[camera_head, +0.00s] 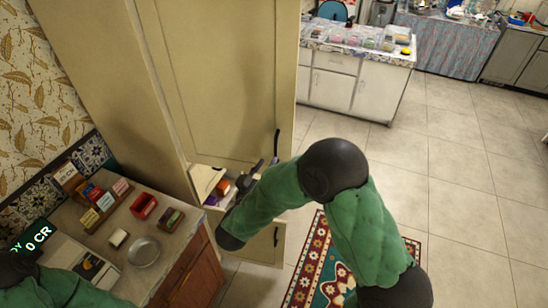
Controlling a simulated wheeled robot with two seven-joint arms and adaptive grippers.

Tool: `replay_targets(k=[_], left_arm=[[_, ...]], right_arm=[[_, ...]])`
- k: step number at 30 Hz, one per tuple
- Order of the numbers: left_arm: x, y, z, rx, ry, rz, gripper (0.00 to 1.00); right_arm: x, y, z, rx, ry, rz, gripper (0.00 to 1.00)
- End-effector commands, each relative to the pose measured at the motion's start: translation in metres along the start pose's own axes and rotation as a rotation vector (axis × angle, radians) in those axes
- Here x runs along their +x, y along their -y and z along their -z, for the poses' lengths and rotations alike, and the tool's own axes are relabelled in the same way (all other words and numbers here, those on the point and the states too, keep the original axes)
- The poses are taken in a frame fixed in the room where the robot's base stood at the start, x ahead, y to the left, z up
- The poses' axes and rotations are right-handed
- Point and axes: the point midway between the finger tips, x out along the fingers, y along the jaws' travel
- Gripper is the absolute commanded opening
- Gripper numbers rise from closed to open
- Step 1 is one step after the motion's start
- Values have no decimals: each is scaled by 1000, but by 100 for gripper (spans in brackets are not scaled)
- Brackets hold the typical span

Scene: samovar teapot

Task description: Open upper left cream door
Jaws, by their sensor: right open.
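The upper cream door (215,70) is a tall panel on the cream cabinet, left of centre. It looks flush with its frame, though a small gap would be hard to tell. A dark upright handle (277,142) sits near its lower right edge. My right gripper (248,176) is open, just below and left of this handle, in front of the cabinet; my green forearm partly hides the area beneath. I cannot tell whether it touches the door. Only part of my left arm shows at lower left, and its gripper is out of view.
Small boxes (222,187) sit in an open space below the door. A lower cream front (262,242) has its own handle. A counter (180,235) with boxes and a metal dish (144,251) stands at left. Tiled floor (455,190) is free at right.

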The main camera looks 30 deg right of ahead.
Motion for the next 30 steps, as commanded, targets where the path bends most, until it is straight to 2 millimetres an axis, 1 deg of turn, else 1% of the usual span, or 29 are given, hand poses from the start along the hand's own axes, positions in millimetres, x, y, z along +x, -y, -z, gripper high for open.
replay_targets(k=[1,3,6,10,15,30], left_arm=[[0,0,0,0,0,0,40],[0,0,0,0,0,0,40],[0,0,0,0,0,0,40],[0,0,0,0,0,0,40],[0,0,0,0,0,0,40],[0,0,0,0,0,0,40]], right_arm=[[-11,2,1,1,-1,5,43],[-23,1,0,-1,-1,5,43],[-35,1,0,0,-1,3,43],[-46,1,0,0,-1,2,43],[-51,0,0,0,-1,0,43],[-50,1,-2,-1,3,4,43]])
